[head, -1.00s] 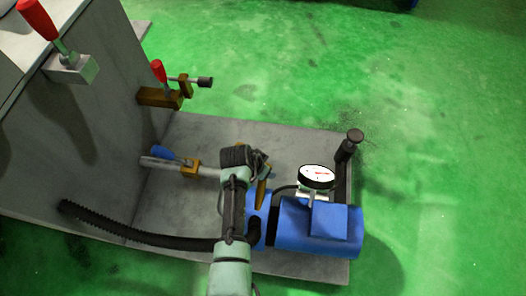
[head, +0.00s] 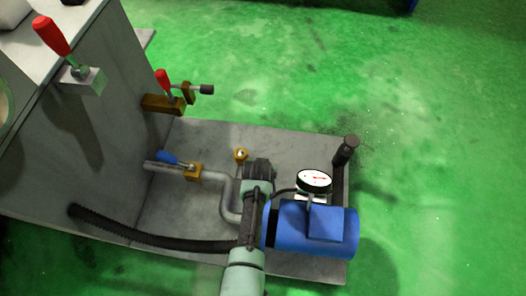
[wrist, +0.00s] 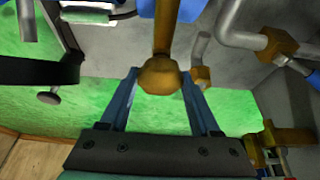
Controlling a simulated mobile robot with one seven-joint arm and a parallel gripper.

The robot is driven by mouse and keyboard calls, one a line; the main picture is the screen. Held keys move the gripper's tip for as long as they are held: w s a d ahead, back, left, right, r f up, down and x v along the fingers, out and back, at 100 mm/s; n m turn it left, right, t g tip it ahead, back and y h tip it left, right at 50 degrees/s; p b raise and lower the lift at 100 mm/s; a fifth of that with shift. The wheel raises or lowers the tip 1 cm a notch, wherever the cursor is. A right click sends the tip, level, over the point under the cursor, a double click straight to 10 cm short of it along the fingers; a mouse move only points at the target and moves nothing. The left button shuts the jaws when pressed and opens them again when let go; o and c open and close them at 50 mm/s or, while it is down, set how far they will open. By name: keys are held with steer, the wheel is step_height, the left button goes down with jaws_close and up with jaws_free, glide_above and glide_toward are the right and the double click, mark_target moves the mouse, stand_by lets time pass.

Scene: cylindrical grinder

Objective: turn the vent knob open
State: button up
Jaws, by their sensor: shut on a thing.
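The vent knob (wrist: 160,77) is a rounded brass knob on the end of a brass stem in the wrist view. It sits between the two blue fingers of my gripper (wrist: 160,88), which is shut on it. In the head view, my gripper (head: 259,170) is above the left end of the blue pump (head: 322,228). My gripper and arm hide the knob and most of its stem there, so I cannot tell how far the knob is turned.
A dial gauge (head: 314,180) stands close to the right of my gripper, with a black-topped post (head: 346,150) beyond. A grey pipe with a blue-handled brass valve (head: 193,172) lies to the left. A black corrugated hose (head: 150,236) runs below. Red-handled levers (head: 52,36) are on the machine.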

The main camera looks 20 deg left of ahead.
steer(key=o, duration=1.4)
steer(key=p+v, duration=0.8)
steer(key=v, duration=0.5)
steer(key=shift+d, duration=0.1)
steer(key=shift+f, duration=0.1)
